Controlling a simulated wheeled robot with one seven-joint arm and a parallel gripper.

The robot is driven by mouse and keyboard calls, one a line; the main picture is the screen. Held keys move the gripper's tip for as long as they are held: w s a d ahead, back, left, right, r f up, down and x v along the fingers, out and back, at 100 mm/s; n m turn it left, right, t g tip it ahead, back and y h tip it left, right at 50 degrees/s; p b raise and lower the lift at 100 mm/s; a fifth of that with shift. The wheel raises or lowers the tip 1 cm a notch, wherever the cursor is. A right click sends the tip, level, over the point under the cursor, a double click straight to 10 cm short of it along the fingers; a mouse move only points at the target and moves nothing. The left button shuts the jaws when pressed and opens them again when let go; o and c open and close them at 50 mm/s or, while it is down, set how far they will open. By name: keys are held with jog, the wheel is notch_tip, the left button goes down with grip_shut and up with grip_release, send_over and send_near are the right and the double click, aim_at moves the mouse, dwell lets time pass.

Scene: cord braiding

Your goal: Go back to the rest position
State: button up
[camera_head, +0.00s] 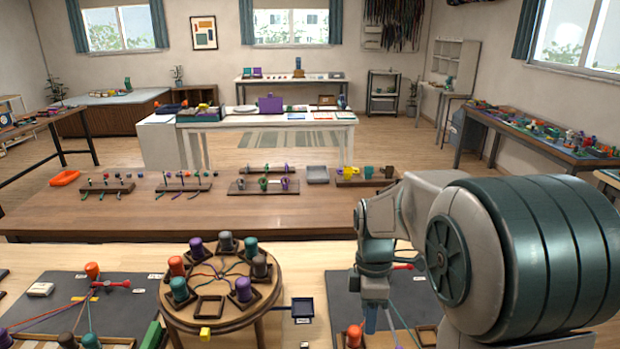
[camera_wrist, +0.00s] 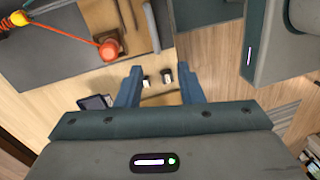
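My gripper (camera_wrist: 160,84) is open in the wrist view, its two blue fingers spread apart with nothing held between them. Small white and dark pieces (camera_wrist: 155,79) show beyond the gap, on the pale surface below. In the head view my arm reaches down at the right, and a blue finger (camera_head: 370,319) shows over the dark mat; the rest of the gripper is partly hidden. A round wooden braiding stand (camera_head: 185,318) is to its left, with several coloured spools around its rim and cords meeting near its middle.
A small dark blue tray (camera_head: 303,308) sits between the stand and my arm. An orange spool (camera_wrist: 108,48) with orange cord shows in the wrist view. Dark mats (camera_head: 110,300) lie on both sides. A long wooden table (camera_head: 120,220) with peg racks stands behind.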

jog(key=s+r+m+t, duration=0.2)
jog(key=s+m, duration=0.5)
jog(key=m, duration=0.1)
jog(key=s+r+m+t, duration=0.3)
jog(key=s+m, duration=0.4)
jog(key=m, duration=0.1)
jog(key=shift+d+r+m, duration=0.25)
jog(key=shift+d+m, duration=0.05)
jog(key=shift+d, duration=0.15)
jog(key=shift+s+d, duration=0.1)
